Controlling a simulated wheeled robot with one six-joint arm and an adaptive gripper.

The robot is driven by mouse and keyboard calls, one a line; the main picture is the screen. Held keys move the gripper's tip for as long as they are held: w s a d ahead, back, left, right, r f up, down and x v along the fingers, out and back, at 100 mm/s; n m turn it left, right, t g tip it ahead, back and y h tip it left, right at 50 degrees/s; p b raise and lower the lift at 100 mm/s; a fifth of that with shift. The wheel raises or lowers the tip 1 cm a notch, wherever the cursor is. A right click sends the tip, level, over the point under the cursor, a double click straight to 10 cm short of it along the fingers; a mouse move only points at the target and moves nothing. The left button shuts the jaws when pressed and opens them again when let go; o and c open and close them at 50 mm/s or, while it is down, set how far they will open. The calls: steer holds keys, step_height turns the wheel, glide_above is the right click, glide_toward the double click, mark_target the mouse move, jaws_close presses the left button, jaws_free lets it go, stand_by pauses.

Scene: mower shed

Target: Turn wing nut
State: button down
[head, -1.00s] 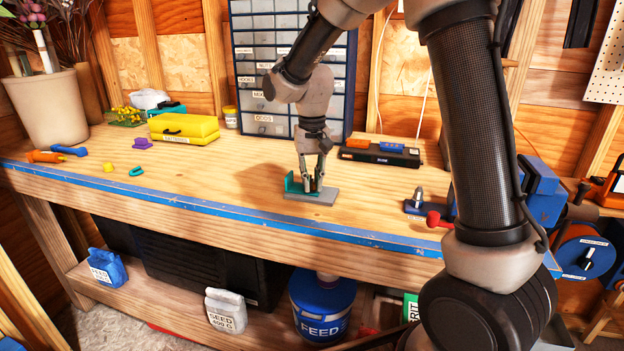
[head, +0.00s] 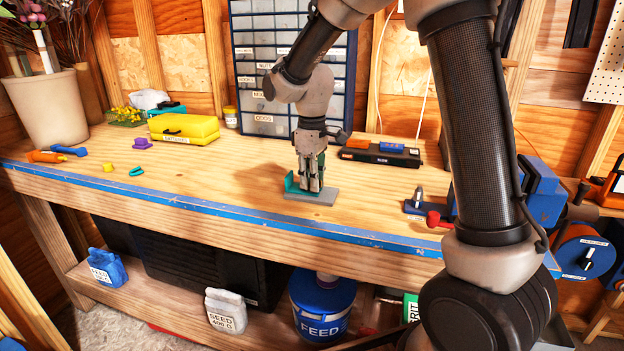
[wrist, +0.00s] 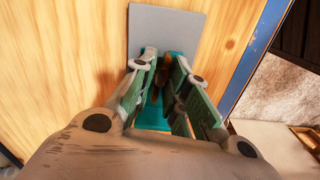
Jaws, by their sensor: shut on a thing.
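A grey base plate (head: 325,197) with a teal bracket (head: 290,184) lies on the workbench near its front edge. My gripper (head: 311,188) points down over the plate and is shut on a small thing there. In the wrist view my gripper (wrist: 164,75) has its fingertips close together above the teal part (wrist: 150,117), with a brownish thing, likely the wing nut (wrist: 165,68), between them. The fingers hide most of it, so its shape and angle cannot be told. The plate (wrist: 165,28) extends beyond the fingertips in that view.
The workbench (head: 230,185) is clear around the plate. A yellow case (head: 184,129) and drawer cabinet (head: 265,124) stand behind. A black charger-like block (head: 380,155) lies behind right. A blue fixture with a metal post (head: 417,201) is to the right.

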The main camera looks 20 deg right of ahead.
steer(key=n, duration=0.4)
steer(key=shift+n, duration=0.3)
steer(key=n, duration=0.4)
steer(key=shift+n, duration=0.4)
steer(key=shift+f, duration=0.1)
steer(key=c, duration=1.3)
jaws_free()
steer(key=shift+c, duration=0.2)
step_height(320, 180, up, 12)
